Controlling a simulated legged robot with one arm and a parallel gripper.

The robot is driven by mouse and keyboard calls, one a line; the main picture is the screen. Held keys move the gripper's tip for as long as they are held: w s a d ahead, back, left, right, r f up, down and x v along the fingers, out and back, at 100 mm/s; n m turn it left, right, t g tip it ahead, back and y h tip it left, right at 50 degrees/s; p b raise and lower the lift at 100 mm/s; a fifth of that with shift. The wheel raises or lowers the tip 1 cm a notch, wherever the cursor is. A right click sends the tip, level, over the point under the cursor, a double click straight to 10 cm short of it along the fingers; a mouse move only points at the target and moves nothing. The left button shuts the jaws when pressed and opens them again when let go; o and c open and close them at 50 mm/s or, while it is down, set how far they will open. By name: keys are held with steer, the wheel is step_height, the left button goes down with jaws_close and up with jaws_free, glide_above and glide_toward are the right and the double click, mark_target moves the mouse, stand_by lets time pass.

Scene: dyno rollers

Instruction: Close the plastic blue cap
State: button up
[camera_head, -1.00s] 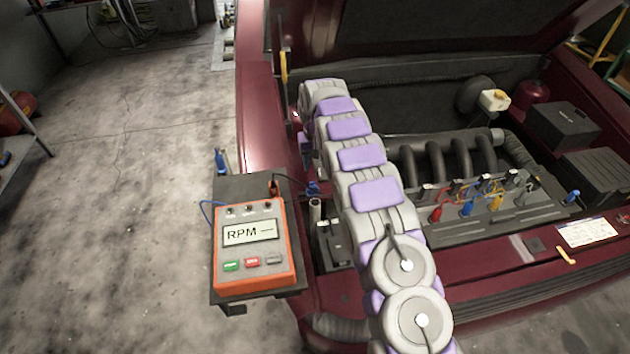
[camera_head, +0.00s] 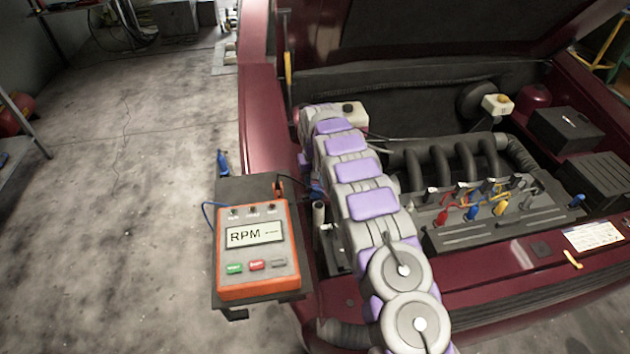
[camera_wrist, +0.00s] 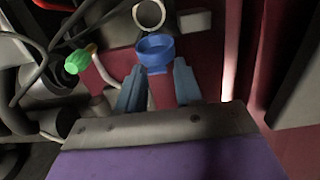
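The blue cap (camera_wrist: 155,50) shows in the wrist view as an open ring, tilted so that I see into it. A white round opening (camera_wrist: 150,14) lies just beyond it, apart from it in the picture. My gripper (camera_wrist: 158,66) has its two blue-grey fingers spread, with the cap at their tips. A red surface shows between the fingers. I cannot tell whether the fingers touch the cap. In the head view my arm reaches over the left side of the engine bay and hides my gripper; I cannot make out the cap there.
A green-tipped part (camera_wrist: 78,62) and dark cables lie left of the fingers. In the head view, an orange RPM meter (camera_head: 258,262) stands left of my arm. A white reservoir (camera_head: 352,115) is beside the arm's far end. The engine (camera_head: 450,165) is to the right.

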steer(key=c, duration=0.3)
steer(key=shift+d, duration=0.25)
jaws_close()
steer(key=shift+a, duration=0.15)
